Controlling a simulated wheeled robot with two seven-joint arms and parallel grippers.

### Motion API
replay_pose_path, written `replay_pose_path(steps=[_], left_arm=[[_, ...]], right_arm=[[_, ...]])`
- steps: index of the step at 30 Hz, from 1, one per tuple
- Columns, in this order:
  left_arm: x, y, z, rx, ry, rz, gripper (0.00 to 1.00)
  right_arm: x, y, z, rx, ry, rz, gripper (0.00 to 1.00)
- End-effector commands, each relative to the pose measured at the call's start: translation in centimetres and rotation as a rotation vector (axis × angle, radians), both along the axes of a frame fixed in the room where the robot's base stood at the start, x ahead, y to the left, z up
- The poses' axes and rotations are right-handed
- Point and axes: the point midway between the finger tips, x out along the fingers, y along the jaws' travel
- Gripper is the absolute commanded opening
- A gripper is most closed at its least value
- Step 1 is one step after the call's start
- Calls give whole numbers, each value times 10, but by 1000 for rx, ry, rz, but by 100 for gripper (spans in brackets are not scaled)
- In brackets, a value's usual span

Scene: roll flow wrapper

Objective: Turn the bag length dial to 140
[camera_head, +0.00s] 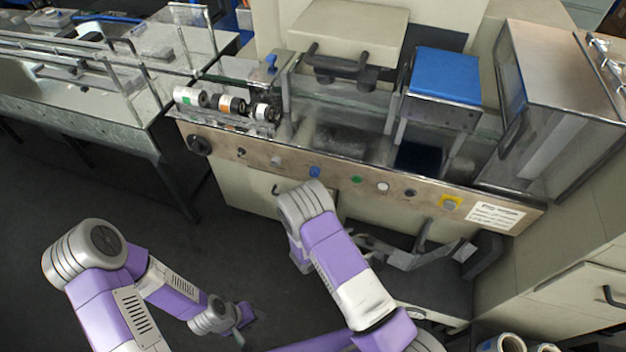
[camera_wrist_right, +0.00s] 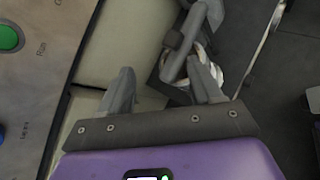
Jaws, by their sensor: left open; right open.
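The wrapper's front control panel (camera_head: 335,176) runs across the head view. A black round knob (camera_head: 199,144) is at its left end, and a smaller black knob (camera_head: 410,193) is right of centre. I cannot read which one is the bag length dial. My right gripper (camera_wrist_right: 163,82) is open and empty in the right wrist view, beside the panel and apart from it. In the head view its fingers are hidden behind my right arm. My left gripper (camera_head: 241,318) is small and low over the floor, away from the panel; it is open and touches no control.
Blue (camera_head: 314,172), green (camera_head: 357,180) and yellow (camera_head: 450,202) controls share the panel; the green button (camera_wrist_right: 10,37) shows by "Run" in the wrist view. A metal bracket (camera_head: 420,255) juts out below the panel at the right. Dark floor (camera_head: 150,215) is free at the left.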

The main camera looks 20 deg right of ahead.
Motion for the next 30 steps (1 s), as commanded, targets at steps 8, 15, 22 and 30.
replay_pose_path(steps=[8, 15, 22, 30], left_arm=[[0, 0, -7, 0, 0, 0, 43], [0, 0, -11, 0, 0, 0, 43], [0, 0, -20, 0, 0, 0, 43], [0, 0, -26, 0, 0, 0, 43]], right_arm=[[132, 77, 77, -298, -406, 534, 64], [159, 98, 96, -341, -505, 643, 64], [191, 79, 95, -340, -503, 640, 64], [214, 66, 95, -339, -499, 640, 64]])
